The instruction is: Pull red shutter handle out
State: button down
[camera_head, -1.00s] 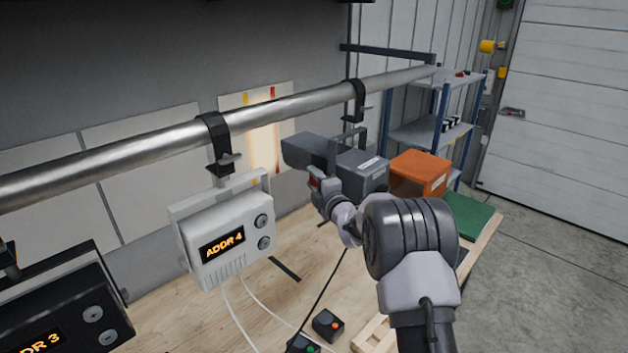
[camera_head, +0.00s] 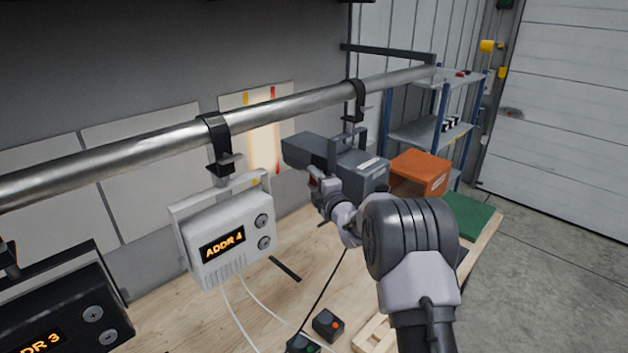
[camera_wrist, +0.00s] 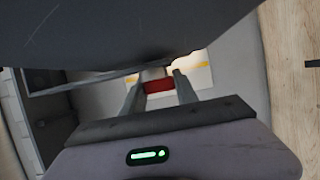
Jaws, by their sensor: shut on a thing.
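The red shutter handle (camera_wrist: 158,86) shows in the wrist view between the two fingers of my gripper (camera_wrist: 157,88), which is shut on it. The handle sits just below the dark grey body of the hanging lamp (camera_wrist: 130,30), which fills the top of the wrist view. In the head view the grey lamp (camera_head: 312,152) hangs from the pipe by a black clamp. My gripper (camera_head: 316,190) reaches to its near lower side, and a small bit of red shows there. My wrist hides most of the handle in that view.
A metal pipe (camera_head: 290,107) runs across above the wooden bench (camera_head: 170,305). A white ADDR 4 box (camera_head: 226,238) hangs left of my gripper, with a black ADDR 3 box (camera_head: 62,305) farther left. An orange bin (camera_head: 420,172) and a green item (camera_head: 466,215) lie to the right.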

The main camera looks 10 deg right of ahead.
dwell(0.4)
jog(key=shift+s+a+f+b, duration=0.15)
jog(key=shift+a+f+b, duration=0.15)
jog(key=shift+b, duration=0.35)
jog(key=s+a+b, duration=0.2)
jog(key=shift+a+r+b, duration=0.2)
jog(key=shift+a+b, duration=0.05)
jog(key=shift+b, duration=0.15)
jog(key=c, duration=1.2)
grip_release()
jog(key=shift+o, duration=1.4)
jog(key=shift+s+a+r, duration=0.1)
jog(key=shift+a, duration=0.1)
jog(key=shift+d, duration=0.1)
